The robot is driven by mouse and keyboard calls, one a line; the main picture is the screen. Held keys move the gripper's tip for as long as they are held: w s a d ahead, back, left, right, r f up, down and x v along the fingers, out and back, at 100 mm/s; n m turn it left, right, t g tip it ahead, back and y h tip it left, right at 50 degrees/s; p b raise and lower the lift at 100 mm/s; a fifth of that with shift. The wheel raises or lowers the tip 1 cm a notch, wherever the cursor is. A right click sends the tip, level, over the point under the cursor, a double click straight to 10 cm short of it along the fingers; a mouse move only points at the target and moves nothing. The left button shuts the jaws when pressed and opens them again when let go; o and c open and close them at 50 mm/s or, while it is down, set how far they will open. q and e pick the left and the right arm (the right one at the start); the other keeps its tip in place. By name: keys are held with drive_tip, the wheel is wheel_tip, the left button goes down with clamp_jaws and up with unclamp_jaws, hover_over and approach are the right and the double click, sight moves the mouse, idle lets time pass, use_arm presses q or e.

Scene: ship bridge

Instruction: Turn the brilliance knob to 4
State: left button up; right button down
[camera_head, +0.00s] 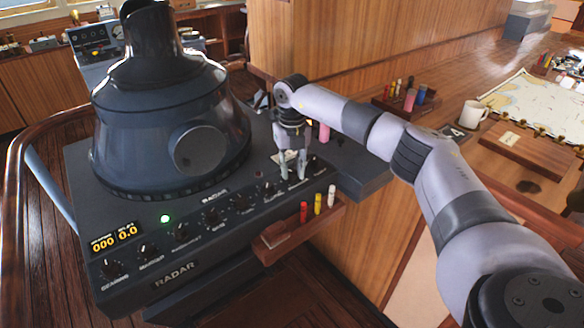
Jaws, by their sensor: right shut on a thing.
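The radar console (210,270) has a row of small black knobs along its sloped front panel. My right gripper (292,170) reaches down onto the right part of this row, with its fingers closed around one knob there. The fingers mostly hide that knob, and its label and pointer setting cannot be read. Other knobs in the row stand free, such as the far left one (112,268) and one near the middle (240,203). The labels are too small to read surely, so I cannot confirm which is the brilliance knob. My left gripper is out of view.
A dark radar hood (160,130) rises behind the panel. A green lamp (165,218) is lit beside a yellow numeric display (115,237). A small wooden shelf (272,247) with red, yellow and white markers juts from the front edge. A mug (473,114) and chart (530,100) lie right.

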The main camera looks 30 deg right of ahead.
sight(292, 171)
drive_tip(key=shift+w+d+r, duration=0.1)
drive_tip(key=shift+r, duration=0.05)
drive_tip(key=c, duration=1.3)
unclamp_jaws()
drive_tip(key=shift+c, duration=0.2)
drive_tip(key=shift+r, duration=0.1)
wheel_tip(292, 171, up, 12)
drive_tip(key=shift+f, duration=0.2)
drive_tip(key=shift+f, duration=0.1)
